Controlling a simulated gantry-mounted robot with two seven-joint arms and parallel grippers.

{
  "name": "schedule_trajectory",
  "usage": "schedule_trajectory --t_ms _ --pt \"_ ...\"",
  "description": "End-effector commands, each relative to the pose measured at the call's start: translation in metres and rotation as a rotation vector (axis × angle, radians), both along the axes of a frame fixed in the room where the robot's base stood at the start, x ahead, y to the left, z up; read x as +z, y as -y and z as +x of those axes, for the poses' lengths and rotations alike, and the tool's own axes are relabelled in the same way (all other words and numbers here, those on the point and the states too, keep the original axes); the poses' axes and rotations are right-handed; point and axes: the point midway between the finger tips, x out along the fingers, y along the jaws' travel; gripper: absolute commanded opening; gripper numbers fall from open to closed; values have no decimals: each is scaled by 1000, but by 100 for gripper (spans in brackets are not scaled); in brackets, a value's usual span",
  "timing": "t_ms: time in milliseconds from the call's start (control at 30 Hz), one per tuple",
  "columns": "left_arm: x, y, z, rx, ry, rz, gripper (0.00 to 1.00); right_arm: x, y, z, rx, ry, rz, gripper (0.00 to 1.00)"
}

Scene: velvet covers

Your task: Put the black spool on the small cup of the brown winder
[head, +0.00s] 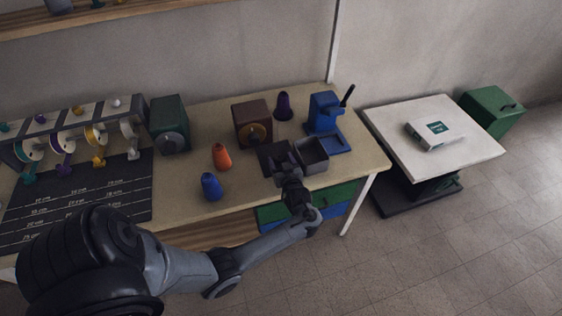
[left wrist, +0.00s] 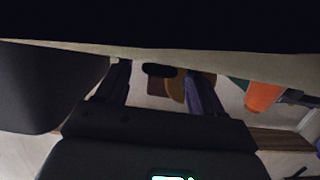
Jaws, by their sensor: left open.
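The brown winder (head: 252,122) stands on the table with a round yellowish disc on its front. Its brown body (left wrist: 158,88) also shows in the left wrist view, between my fingers. The small cup cannot be told apart on it. My right gripper is not in view.
A grey open bin (head: 312,155) is close right of my left gripper. A blue press (head: 326,122) and dark purple cone (head: 283,106) stand behind. Orange (head: 221,156) and blue (head: 211,186) cones and a green winder (head: 169,125) are to the left.

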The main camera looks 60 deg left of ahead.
Motion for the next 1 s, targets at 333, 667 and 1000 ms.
schedule_trajectory --t_ms 333,667,1000 --pt "10 39 -9 -2 1 -3 67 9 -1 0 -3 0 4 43" --pt "22 93 -22 0 0 -1 67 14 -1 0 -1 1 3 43" --pt "15 115 -19 -104 11 -99 67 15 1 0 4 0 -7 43"
